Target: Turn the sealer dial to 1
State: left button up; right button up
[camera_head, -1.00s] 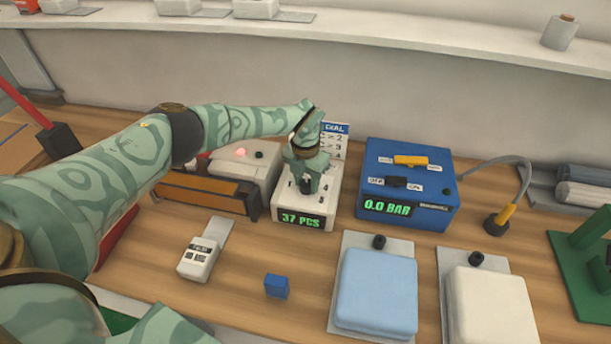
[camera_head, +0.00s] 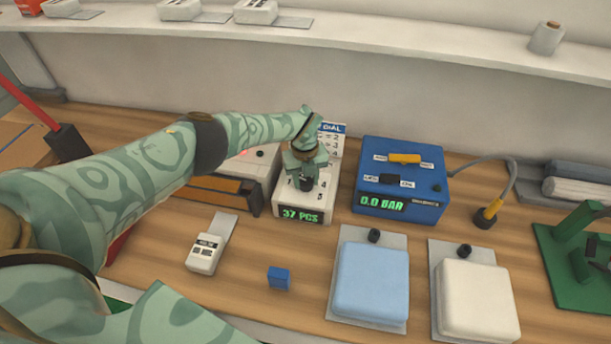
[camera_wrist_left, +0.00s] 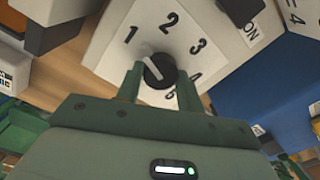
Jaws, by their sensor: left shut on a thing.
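The dial (camera_wrist_left: 158,70) is a dark round knob with a pale pointer, on a white box (camera_head: 302,215) whose display reads 37 PCS. Numbers 1 to 5 ring the dial. In the left wrist view the pointer aims between 1 and 2, nearer to 1. My left gripper (camera_head: 305,181) is shut on the dial from above, and its two green fingers (camera_wrist_left: 160,88) stand on either side of the knob. In the head view the gripper hides part of the dial and its numbers. My right gripper is out of view.
A dial card (camera_head: 331,139) stands behind the box. A blue box (camera_head: 400,208) reading 0.0 BAR is to its right. A small blue block (camera_head: 279,278), a white handheld device (camera_head: 205,254), a blue pad (camera_head: 371,283) and a white pad (camera_head: 477,300) lie in front.

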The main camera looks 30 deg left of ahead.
pick_arm(q)
jog(key=shift+w+r+n, duration=0.1)
jog(key=shift+r+n, duration=0.05)
jog(key=shift+n, duration=0.45)
jog(key=shift+p, duration=0.3)
jog(key=o, duration=1)
jog(key=shift+r+p, duration=0.3)
jog(key=shift+r, duration=0.1)
notch_tip(320, 180, up, 8)
jog(key=p, duration=0.4)
notch_tip(320, 180, up, 7)
send_over(305, 180)
jog(key=shift+r, duration=0.15)
